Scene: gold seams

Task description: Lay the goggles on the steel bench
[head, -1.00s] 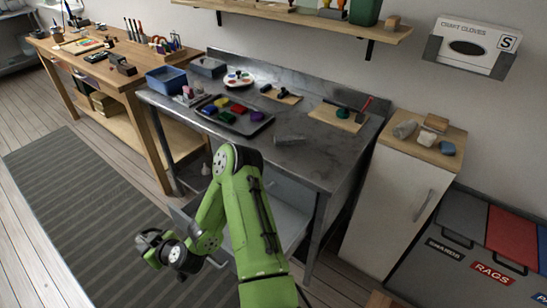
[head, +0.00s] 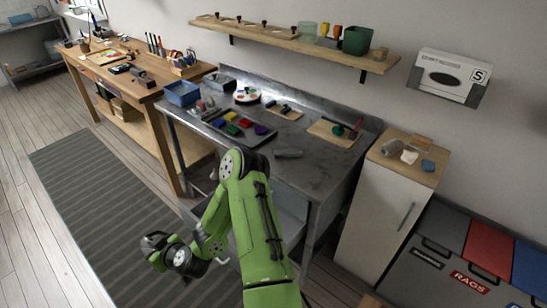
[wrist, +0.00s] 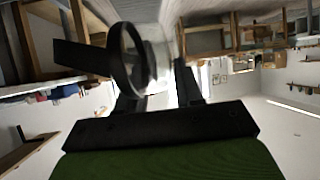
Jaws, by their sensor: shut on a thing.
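My gripper (head: 158,247) hangs low at the left of my arm in the head view, over the floor by the striped mat, in front of the steel bench. It is shut on the goggles, which show in the wrist view as a clear lens (wrist: 156,55) with a black rim and dark strap between the fingers. In the head view they are small and dark at the gripper's end. The grey steel bench (head: 325,170) stands beyond my arm, with a raised back edge. My arm hides part of its front.
Bare steel shows at the front right. A white cabinet (head: 375,215) stands right, a wooden workbench (head: 140,92) left.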

